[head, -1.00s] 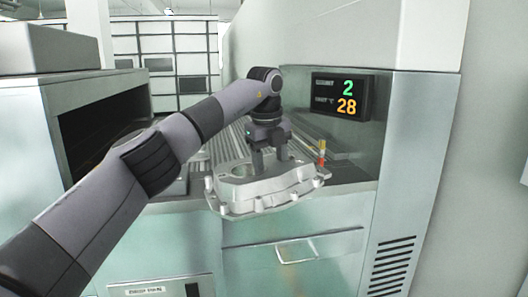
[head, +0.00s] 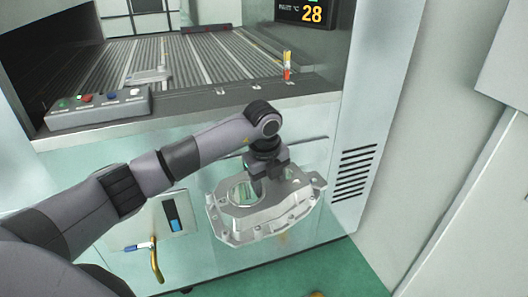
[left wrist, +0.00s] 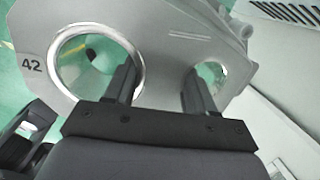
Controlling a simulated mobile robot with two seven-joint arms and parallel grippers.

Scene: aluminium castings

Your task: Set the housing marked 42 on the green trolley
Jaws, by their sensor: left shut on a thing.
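The silver-grey housing (head: 262,214) hangs from my left gripper (head: 270,182) in front of the machine's lower panel, above the green floor. In the left wrist view the housing (left wrist: 160,45) shows the mark 42 beside a large round opening and a smaller hole to the right. The green trolley is not in view.
The machine has a ribbed conveyor bed (head: 180,60), a control box with coloured buttons (head: 100,108) and a stack light (head: 287,66). Green floor (head: 330,275) shows below, with a white wall at right.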

